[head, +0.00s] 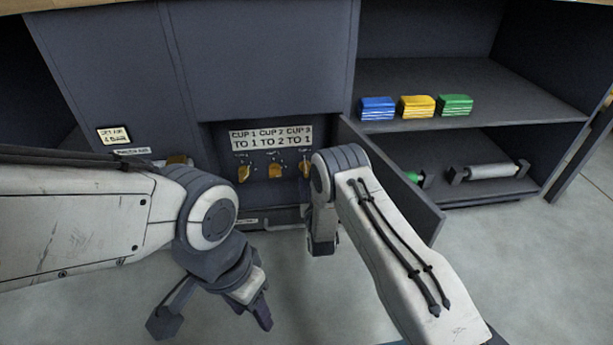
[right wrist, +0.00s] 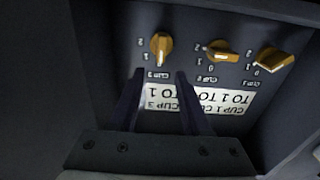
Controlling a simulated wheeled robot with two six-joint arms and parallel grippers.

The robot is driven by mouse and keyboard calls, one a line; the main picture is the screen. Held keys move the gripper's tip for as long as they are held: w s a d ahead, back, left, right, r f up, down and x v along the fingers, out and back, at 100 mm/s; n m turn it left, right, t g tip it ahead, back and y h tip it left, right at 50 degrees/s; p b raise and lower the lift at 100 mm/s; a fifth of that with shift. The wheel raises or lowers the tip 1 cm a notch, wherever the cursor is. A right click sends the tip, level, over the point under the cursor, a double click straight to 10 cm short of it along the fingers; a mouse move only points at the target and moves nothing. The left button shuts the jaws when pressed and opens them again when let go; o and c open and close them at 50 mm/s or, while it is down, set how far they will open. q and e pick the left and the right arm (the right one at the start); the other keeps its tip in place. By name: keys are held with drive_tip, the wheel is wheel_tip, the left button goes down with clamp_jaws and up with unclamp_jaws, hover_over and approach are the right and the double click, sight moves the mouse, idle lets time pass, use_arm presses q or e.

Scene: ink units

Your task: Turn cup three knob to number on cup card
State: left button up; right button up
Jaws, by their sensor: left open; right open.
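The cup card (head: 271,138) above the knobs reads "CUP 1 CUP 2 CUP 3" over "TO 1 TO 2 TO 1". The cup three knob (head: 305,170) is orange and partly hidden by my right arm in the head view. In the right wrist view, upside down, the cup three knob (right wrist: 160,48) stands just beyond the fingertips, roughly in line with the gap; its handle is near vertical there. My right gripper (right wrist: 158,75) is open and empty, apart from the knob. My left gripper (head: 212,315) is open and empty, low over the floor.
The cup two knob (head: 275,171) and cup one knob (head: 244,173) are close by in the same recess. An open door (head: 400,180) stands right of the recess. Shelves hold blue (head: 377,108), yellow (head: 417,106) and green (head: 455,105) stacks and a grey roller (head: 490,171).

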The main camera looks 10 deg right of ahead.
sight(306, 169)
drive_tip(key=w+b, duration=0.1)
drive_tip(key=w, duration=0.2)
drive_tip(key=w+b, duration=0.2)
drive_tip(key=shift+w+f, duration=0.2)
drive_tip(key=shift+w, duration=0.2)
drive_tip(key=shift+w+r, duration=0.15)
drive_tip(key=shift+w, duration=0.4)
clamp_jaws()
